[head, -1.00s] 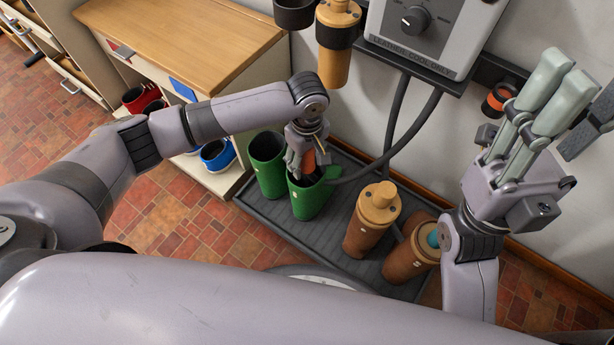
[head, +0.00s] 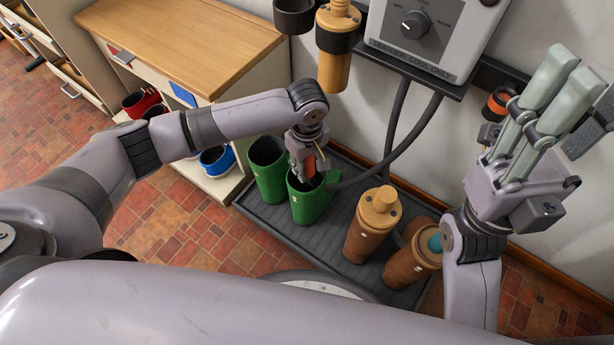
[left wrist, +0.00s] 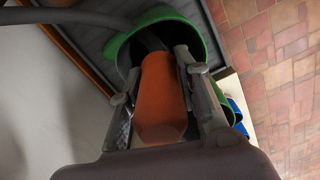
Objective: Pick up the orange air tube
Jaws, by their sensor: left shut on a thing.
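The orange air tube (head: 310,166) stands at the mouth of the front green boot (head: 312,202). A dark grey hose runs to it from the right. My left gripper (head: 303,168) is shut on the orange tube, just above the boot's opening. In the left wrist view the orange tube (left wrist: 163,95) lies between the two fingers, and the green boot's rim (left wrist: 150,22) shows behind it. The tube's far end is hidden in the boot. My right gripper (head: 555,110) is raised at the right, open and empty, away from the tube.
A second green boot (head: 267,168) stands close to the left, and two brown boots (head: 372,228) to the right, on a dark grey tray (head: 300,247). A wall-mounted control box (head: 425,35) is above. A wooden-topped cabinet (head: 185,40) stands to the left.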

